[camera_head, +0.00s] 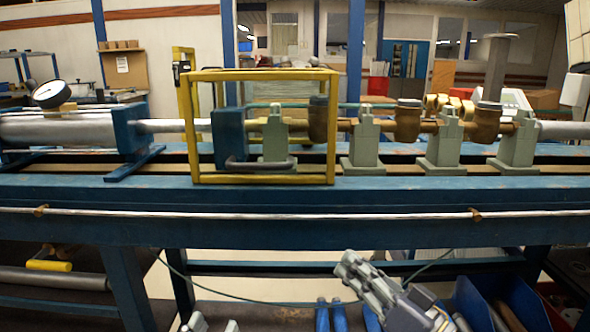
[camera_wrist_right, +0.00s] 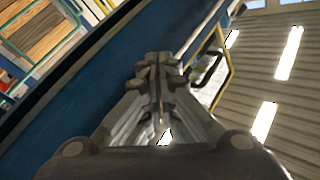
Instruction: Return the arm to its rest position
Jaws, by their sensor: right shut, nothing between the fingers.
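My right gripper (camera_head: 365,277) shows at the bottom of the head view, right of the middle. It is in front of and below the blue bench edge, apart from the bench, and angled up to the left. In the right wrist view its fingers (camera_wrist_right: 156,85) are together with nothing between them.
The blue test bench (camera_head: 390,230) spans the view. It carries a yellow frame (camera_head: 262,181), brass meters (camera_head: 407,121) on grey-green supports, and a pressure gauge (camera_head: 51,93) at left. A blue bin (camera_head: 472,302) stands below, close right of my right gripper.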

